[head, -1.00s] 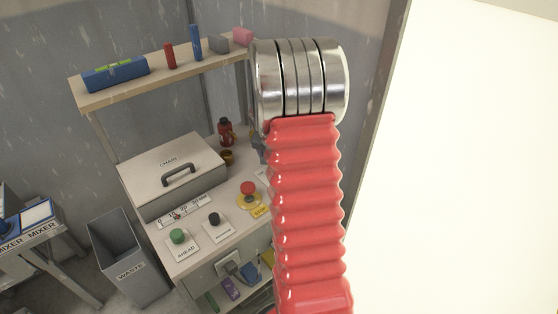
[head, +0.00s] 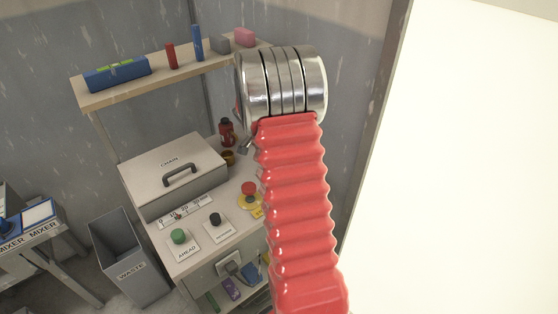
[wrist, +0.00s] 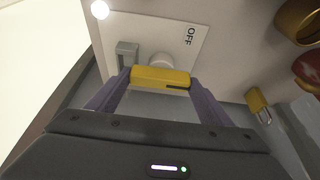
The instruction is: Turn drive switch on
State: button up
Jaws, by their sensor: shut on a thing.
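In the wrist view my gripper (wrist: 145,90) has its two purple fingers shut on a yellow bar-shaped handle (wrist: 158,76), which I take to be the drive switch. A dark line marks the handle's right end. A pale round hub (wrist: 162,59) shows just beyond the handle, on a white plate (wrist: 160,32) lettered OFF. No ON lettering is visible. In the head view my red-sleeved arm hides the switch and most of my gripper.
A grey bracket (wrist: 127,50) stands on the plate near the left finger. A yellow padlock (wrist: 258,103) lies to the right, with a brown pot (wrist: 299,20) beyond. The head view shows a red stop button (head: 249,188), green button (head: 178,236) and lidded box (head: 172,170).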

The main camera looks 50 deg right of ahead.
dwell(0.4)
jog(key=o, duration=1.1)
jog(key=shift+c, duration=0.2)
jog(key=v, duration=1.3)
jog(key=shift+r, duration=0.3)
jog(key=shift+w+a, duration=0.1)
jog(key=shift+w, duration=0.05)
